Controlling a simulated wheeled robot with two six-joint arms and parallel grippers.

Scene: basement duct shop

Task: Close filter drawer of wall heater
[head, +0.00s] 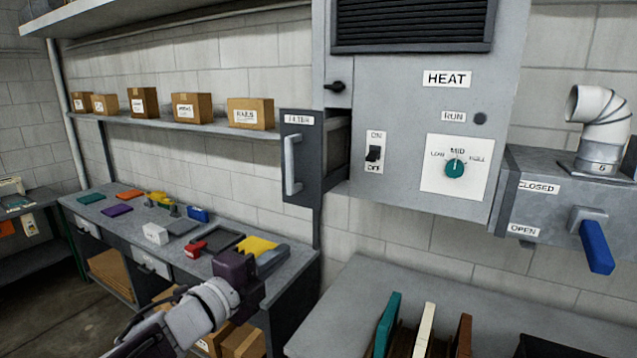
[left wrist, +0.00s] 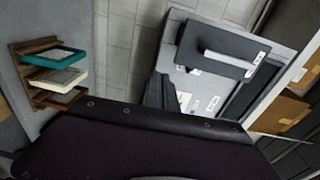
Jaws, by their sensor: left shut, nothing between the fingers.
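The grey wall heater (head: 400,105) hangs on the block wall. Its filter drawer (head: 299,135), labelled FILTER, sticks out from the heater's left side with a dark gap behind its front; it has a pale vertical handle (head: 292,165). The left wrist view shows the drawer front (left wrist: 205,38) and handle (left wrist: 235,64) at upper right, turned sideways. My left gripper (head: 275,260) is shut and empty, below and left of the drawer and apart from it, in front of the workbench. Its fingers (left wrist: 160,92) also show in the left wrist view. My right gripper is out of view.
A workbench (head: 100,212) with small tools and coloured items stands at left, under a shelf (head: 180,127) with several cartons. A grey table (head: 335,310) with upright panels is below the heater. A damper box with a blue lever (head: 597,247) juts out at right.

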